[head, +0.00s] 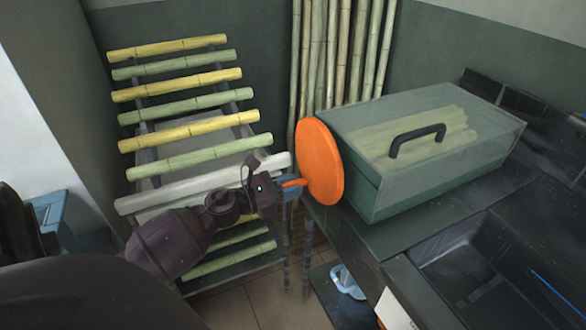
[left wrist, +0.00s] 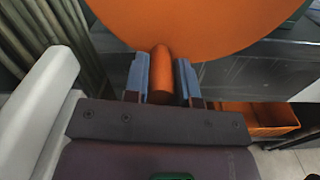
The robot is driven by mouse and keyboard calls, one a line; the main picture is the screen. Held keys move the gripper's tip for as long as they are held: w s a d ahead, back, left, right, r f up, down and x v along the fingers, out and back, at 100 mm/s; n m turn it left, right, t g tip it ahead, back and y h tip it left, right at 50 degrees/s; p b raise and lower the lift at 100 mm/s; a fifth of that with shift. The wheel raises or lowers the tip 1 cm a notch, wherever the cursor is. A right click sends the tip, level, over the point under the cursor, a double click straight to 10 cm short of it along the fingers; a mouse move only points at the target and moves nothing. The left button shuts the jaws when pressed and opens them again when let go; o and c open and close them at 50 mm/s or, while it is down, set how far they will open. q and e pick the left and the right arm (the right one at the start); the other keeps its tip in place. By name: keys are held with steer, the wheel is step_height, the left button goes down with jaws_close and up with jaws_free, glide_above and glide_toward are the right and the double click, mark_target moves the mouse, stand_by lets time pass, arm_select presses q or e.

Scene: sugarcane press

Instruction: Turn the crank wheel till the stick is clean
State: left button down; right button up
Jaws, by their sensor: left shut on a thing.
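The orange crank wheel (head: 319,162) is a round disc on the left end of the green press box (head: 375,190). Its orange handle (left wrist: 161,75) sticks out toward my left gripper. My left gripper (head: 290,186) is shut on this handle, with a blue finger on each side of it in the left wrist view. The wheel's disc (left wrist: 190,22) fills the top of that view. Pale green sticks (head: 420,135) lie inside the box under its clear lid with a black handle. I cannot tell which stick is being cleaned. My right gripper is not in view.
A rack of yellow and green cane sticks (head: 180,91) stands on the left, close to my left arm. Tall canes (head: 335,50) lean on the wall behind the wheel. A dark counter with a sink (head: 500,265) is at the right. An orange bin (left wrist: 255,121) is below the wheel.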

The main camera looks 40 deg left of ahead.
arm_select(q)
steer(key=shift+r, duration=0.1)
steer(key=c, duration=0.9)
jaws_free()
steer(key=shift+c, duration=0.2)
steer(key=shift+s, duration=0.1)
steer(key=v, duration=0.7)
steer(key=shift+a, duration=0.15)
steer(key=shift+s, duration=0.1)
